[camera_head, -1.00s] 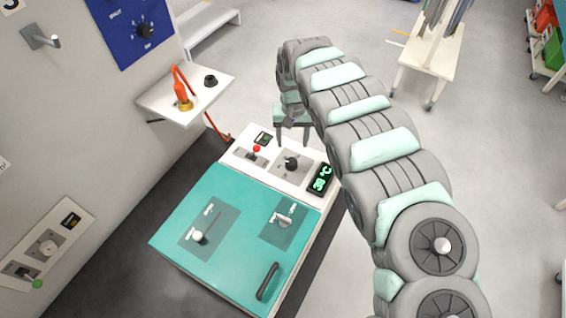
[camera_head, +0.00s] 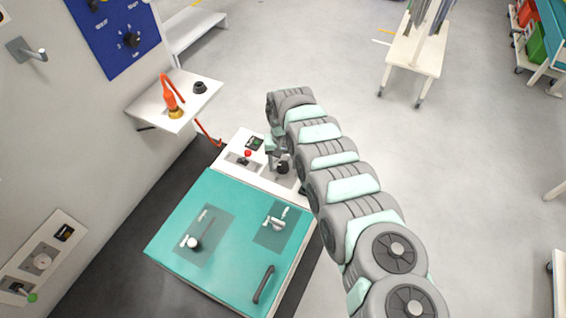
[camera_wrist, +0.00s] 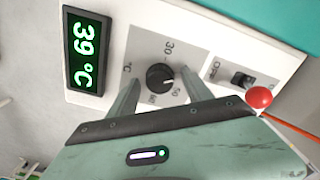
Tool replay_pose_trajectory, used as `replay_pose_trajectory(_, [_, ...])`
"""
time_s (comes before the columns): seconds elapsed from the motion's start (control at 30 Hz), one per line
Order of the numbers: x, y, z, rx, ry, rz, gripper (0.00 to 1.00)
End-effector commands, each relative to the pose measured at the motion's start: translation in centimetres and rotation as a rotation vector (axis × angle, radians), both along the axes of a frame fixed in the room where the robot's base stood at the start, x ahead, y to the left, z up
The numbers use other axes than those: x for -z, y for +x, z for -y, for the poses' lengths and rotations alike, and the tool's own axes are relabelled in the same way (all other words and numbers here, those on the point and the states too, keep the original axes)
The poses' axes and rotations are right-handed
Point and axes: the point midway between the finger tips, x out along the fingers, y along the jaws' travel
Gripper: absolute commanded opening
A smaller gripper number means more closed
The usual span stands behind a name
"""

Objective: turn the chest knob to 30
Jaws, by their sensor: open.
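The chest knob (camera_wrist: 160,77) is black and round, on a grey plate of the chest's white front strip. A white mark on it points towards the 50 side of the printed scale; the 30 (camera_wrist: 169,47) is on another side. The knob also shows in the head view (camera_head: 283,168), partly covered by my arm. My gripper (camera_wrist: 163,88) is open, with one finger on each side of the knob. I cannot tell whether the fingers touch it. The green display (camera_wrist: 86,50) reads 39 °C. The chest (camera_head: 190,265) has a teal lid, which is shut.
A red-balled lever switch (camera_wrist: 259,97) stands close to my finger in the wrist view. The lid carries a black handle (camera_head: 263,284) and two levers. A wall shelf (camera_head: 150,107) holds an orange item (camera_head: 170,98). Open floor lies behind the chest.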

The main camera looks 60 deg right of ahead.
Motion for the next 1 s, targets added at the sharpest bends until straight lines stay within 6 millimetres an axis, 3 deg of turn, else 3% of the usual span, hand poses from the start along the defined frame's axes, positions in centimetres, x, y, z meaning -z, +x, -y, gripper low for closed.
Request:
replay_pose_trajectory(0.37, [0.28,-0.05,0.10,0.000,-0.003,-0.001,0.59])
replay_pose_trajectory(1.0, [0.27,-0.05,0.09,0.000,-0.001,0.000,0.06])
